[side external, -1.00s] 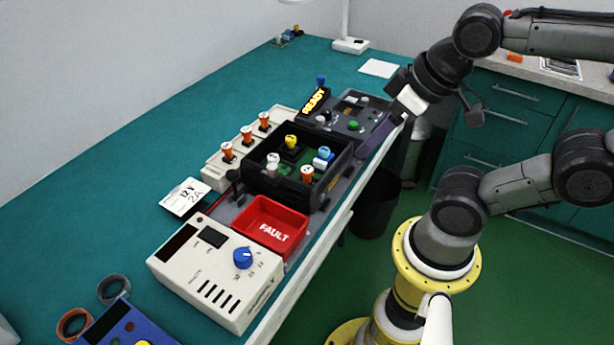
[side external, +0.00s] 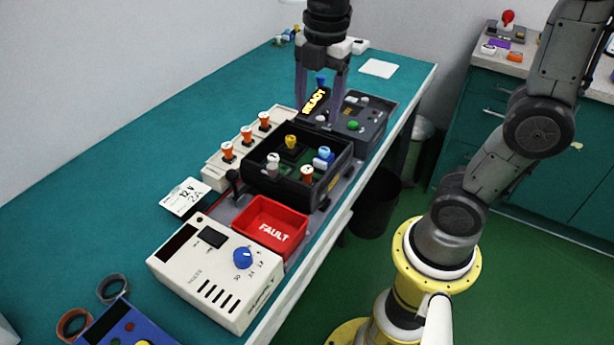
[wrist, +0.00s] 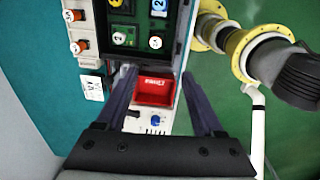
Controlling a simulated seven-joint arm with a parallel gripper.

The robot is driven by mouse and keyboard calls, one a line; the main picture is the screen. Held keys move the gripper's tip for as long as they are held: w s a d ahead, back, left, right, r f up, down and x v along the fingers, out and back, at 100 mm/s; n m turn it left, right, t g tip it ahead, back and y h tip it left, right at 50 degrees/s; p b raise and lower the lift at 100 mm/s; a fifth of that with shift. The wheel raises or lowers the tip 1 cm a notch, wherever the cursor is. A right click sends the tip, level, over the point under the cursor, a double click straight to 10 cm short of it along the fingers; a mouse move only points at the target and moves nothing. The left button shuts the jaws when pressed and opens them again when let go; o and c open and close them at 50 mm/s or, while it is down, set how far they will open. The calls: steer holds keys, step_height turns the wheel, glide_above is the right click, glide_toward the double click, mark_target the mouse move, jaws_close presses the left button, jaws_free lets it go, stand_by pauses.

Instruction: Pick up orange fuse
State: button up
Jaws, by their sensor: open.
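An orange fuse (side external: 307,174) with a pale top stands in the near right part of the black tray (side external: 262,181). Several more orange fuses stand in a row in the white rack (side external: 215,170) left of the tray: a near one (side external: 227,152), a middle one (side external: 247,134) and a far one (side external: 264,121). Two of the rack fuses show in the wrist view, one (wrist: 75,15) above the other (wrist: 79,46). My gripper (side external: 318,112) is open and empty, pointing down over the READY panel, beyond the tray. It touches no fuse.
A red FAULT bin (side external: 268,225) and a cream box with a blue knob (side external: 215,270) lie nearer. The teal table (side external: 110,195) is clear at left.

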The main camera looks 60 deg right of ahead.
step_height(320, 180, down, 2)
steer(key=w, duration=0.2)
steer(key=g, duration=0.1)
glide_above(307, 169)
steer(key=f, duration=0.9)
steer(key=shift+s+a, duration=0.3)
steer(key=shift+s, duration=0.1)
steer(key=shift+w+d+f, duration=0.15)
steer(key=shift+w+f, duration=0.05)
steer(key=shift+f, duration=1.1)
steer(key=shift+w+d+f, duration=0.1)
steer(key=shift+w+f, duration=0.05)
steer(key=shift+f, duration=1.1)
jaws_close()
